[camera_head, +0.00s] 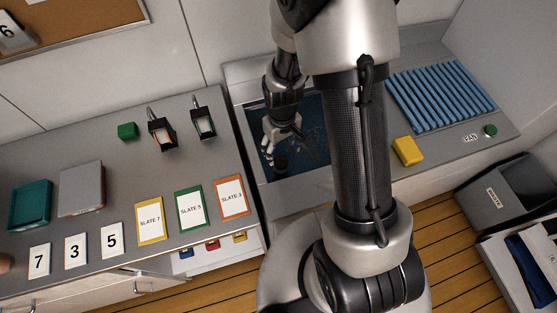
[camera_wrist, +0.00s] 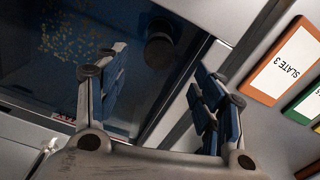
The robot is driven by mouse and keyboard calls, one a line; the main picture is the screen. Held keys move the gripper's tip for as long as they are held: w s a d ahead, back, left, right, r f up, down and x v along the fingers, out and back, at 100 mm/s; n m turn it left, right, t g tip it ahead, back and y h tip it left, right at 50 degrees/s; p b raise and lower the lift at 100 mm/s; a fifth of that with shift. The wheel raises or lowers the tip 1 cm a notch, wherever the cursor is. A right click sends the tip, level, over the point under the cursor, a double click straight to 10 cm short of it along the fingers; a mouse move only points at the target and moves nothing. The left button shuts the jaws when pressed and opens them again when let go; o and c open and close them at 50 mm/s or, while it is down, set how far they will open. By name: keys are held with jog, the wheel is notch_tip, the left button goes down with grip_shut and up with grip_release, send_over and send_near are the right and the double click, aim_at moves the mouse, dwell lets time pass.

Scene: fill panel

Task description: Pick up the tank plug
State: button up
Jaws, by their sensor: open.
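A dark round piece, which looks like the tank plug (camera_head: 281,164), stands in the near left corner of the dark blue tank (camera_head: 310,165). In the wrist view the plug (camera_wrist: 159,50) is at the top, beyond the fingertips and roughly between their lines. My gripper (camera_head: 284,138) is over the tank, just above the plug in the head view. In the wrist view my gripper (camera_wrist: 160,85) has its two fingers wide apart with nothing between them. The plug's lower part is hard to make out in the dark.
Small speckles (camera_wrist: 70,45) lie in the tank. The tank's metal rim (camera_head: 290,186) borders it. Right are a yellow block (camera_head: 407,151) and a blue slatted rack (camera_head: 440,95).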

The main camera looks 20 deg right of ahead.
aim_at(281, 162)
notch_tip(281, 162, down, 11)
jog(key=b, duration=0.3)
jog(key=shift+r, duration=0.2)
jog(key=shift+w+f+b, duration=0.15)
jog(key=shift+f+b, duration=1.15)
jog(key=shift+f, duration=1.85)
jog(key=shift+c, duration=0.3)
jog(key=c, duration=1.3)
jog(key=shift+r, duration=0.15)
